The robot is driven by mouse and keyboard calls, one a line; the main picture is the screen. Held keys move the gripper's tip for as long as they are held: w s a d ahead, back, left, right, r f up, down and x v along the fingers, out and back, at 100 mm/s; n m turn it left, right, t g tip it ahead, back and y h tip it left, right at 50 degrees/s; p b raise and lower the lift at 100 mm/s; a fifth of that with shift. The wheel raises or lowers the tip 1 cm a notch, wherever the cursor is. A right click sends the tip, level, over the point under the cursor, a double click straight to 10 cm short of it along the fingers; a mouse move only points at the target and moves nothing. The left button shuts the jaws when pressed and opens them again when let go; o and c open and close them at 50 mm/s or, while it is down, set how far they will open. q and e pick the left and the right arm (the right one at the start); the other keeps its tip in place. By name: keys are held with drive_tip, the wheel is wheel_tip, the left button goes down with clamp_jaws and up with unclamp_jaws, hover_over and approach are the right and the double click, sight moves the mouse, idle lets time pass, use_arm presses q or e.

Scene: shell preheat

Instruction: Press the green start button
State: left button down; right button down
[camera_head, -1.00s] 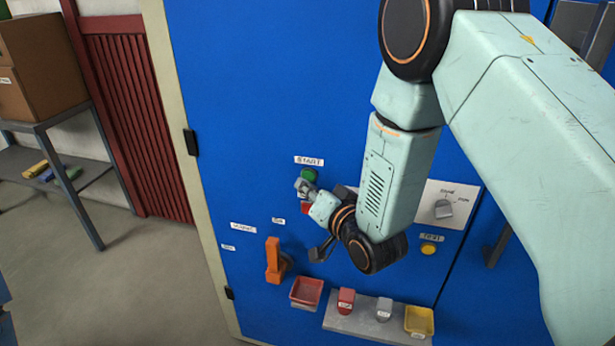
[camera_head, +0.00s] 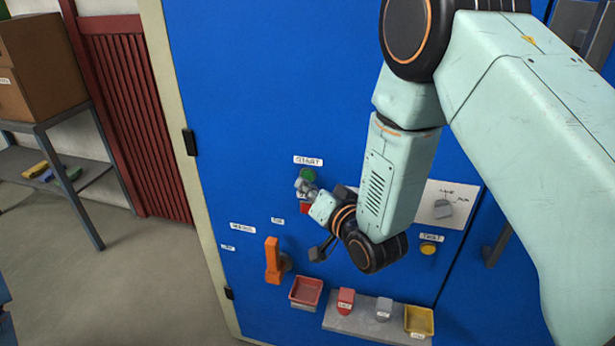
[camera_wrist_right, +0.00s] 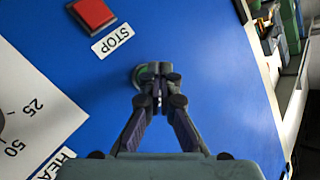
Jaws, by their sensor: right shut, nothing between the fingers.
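The green start button (camera_head: 308,174) is on the blue cabinet front, just below the white START label (camera_head: 308,161). My right gripper (camera_head: 303,186) is shut and empty, with its fingertips at the lower left of the button in the head view. In the right wrist view the shut fingertips (camera_wrist_right: 157,72) lie in front of the green button (camera_wrist_right: 139,76) and cover most of it. Only a green edge shows at their left. I cannot tell whether they touch it. My left gripper is not in view.
The red stop button (camera_wrist_right: 93,13) is close by, and also shows below the gripper in the head view (camera_head: 305,208). An orange handle (camera_head: 272,260), a red bin (camera_head: 306,291), a yellow button (camera_head: 428,248) and a yellow bin (camera_head: 419,320) are lower down.

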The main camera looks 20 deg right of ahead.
drive_tip(key=shift+w+d, duration=0.45)
drive_tip(key=shift+w, duration=0.2)
idle(1.0)
drive_tip(key=shift+s+a, duration=0.55)
drive_tip(key=shift+s, duration=0.15)
drive_tip(key=s+a, duration=0.2)
drive_tip(key=s+p, duration=0.1)
drive_tip(key=s, duration=0.1)
drive_tip(key=shift+s+a, duration=0.1)
drive_tip(key=shift+a, duration=0.3)
idle(0.8)
